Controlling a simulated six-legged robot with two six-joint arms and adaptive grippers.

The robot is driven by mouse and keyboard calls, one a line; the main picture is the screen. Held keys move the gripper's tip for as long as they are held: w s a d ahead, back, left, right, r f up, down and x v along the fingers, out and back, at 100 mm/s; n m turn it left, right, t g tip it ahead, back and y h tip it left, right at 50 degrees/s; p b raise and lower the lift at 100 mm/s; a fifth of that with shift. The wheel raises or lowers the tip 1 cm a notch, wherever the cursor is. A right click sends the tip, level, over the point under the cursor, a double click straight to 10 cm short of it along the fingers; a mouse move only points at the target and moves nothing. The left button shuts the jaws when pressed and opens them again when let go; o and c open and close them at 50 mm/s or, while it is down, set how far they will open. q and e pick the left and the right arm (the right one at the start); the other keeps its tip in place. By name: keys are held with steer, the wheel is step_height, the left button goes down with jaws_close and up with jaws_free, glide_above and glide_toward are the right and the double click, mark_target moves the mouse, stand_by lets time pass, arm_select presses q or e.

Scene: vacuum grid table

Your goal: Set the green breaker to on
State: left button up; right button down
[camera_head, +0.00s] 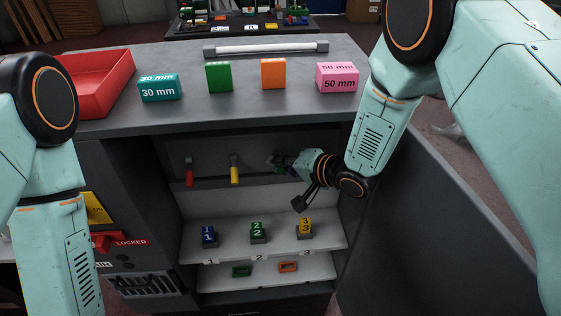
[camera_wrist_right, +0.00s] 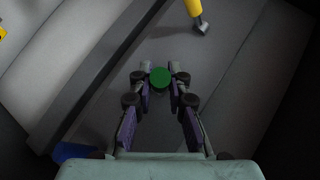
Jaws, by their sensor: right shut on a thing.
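The green breaker (camera_head: 279,171) is the rightmost of three levers on the back wall of the open cabinet. Mostly hidden behind my right gripper (camera_head: 284,161) in the head view, it shows in the right wrist view as a round green end (camera_wrist_right: 160,79). There my right gripper's fingertips (camera_wrist_right: 160,73) close on it from both sides. I cannot tell the lever's exact angle. My left arm stands at the left edge of the head view, and its gripper is out of the frame.
The red lever (camera_head: 189,177) and yellow lever (camera_head: 235,174) hang down to the left. The cabinet door (camera_head: 430,235) stands open at right. Coloured blocks and a red tray (camera_head: 104,88) sit on top.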

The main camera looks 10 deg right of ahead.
steer(key=shift+r, duration=0.1)
steer(key=c, duration=1.5)
jaws_free()
steer(key=shift+w, duration=0.1)
steer(key=shift+c, duration=0.2)
steer(key=v, duration=0.7)
steer(key=shift+s+d, duration=0.15)
steer(key=shift+s, duration=0.05)
